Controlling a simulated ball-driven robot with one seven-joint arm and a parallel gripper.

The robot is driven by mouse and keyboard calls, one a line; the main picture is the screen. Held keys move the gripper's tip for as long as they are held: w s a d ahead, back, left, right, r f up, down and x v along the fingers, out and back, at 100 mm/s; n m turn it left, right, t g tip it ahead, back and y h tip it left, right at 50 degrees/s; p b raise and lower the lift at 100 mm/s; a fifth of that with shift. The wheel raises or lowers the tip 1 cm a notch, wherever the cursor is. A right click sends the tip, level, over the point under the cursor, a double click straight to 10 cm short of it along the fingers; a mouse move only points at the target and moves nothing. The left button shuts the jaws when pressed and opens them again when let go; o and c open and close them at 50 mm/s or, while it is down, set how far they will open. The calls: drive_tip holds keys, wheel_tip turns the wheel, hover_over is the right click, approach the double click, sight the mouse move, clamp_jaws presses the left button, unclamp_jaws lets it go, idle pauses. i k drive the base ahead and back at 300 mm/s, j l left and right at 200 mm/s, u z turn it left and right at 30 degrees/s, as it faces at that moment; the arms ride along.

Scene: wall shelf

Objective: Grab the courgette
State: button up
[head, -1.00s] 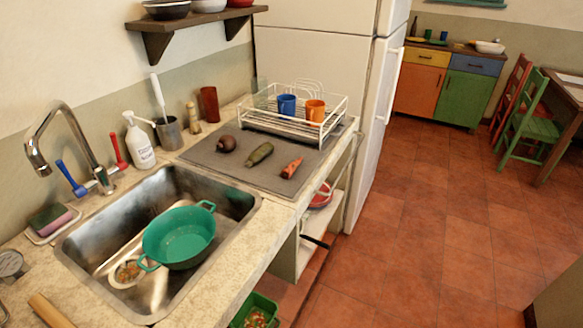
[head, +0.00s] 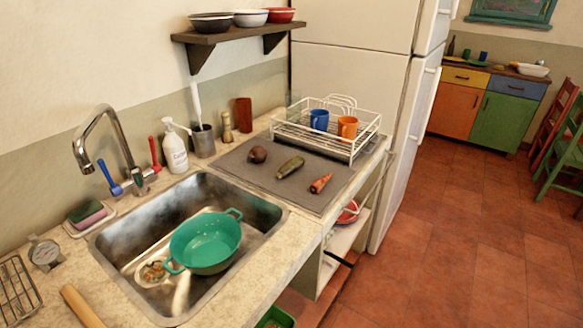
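The courgette (head: 290,167) is a small dark green vegetable lying on the grey mat (head: 240,170) on the counter, right of the sink. A dark round beetroot-like vegetable (head: 257,154) lies to its left and an orange carrot (head: 321,183) to its right, both apart from it. Nothing covers the courgette. My gripper is not in the head view.
A white dish rack (head: 358,152) with a blue mug (head: 319,120) and an orange mug (head: 347,128) stands behind the vegetables. The sink (head: 225,195) holds a green pot (head: 205,242). A wall shelf (head: 240,30) with bowls hangs above. The tiled floor (head: 460,230) at right is clear.

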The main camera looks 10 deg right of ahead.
sight(296, 162)
drive_tip(key=i+l, duration=0.15)
drive_tip(key=l, duration=0.25)
drive_tip(key=i+l, duration=0.1)
drive_tip(key=l, duration=0.3)
drive_tip(key=i+l+u, duration=0.1)
drive_tip(key=l, duration=0.3)
drive_tip(key=i+l, duration=0.15)
drive_tip(key=l, duration=0.25)
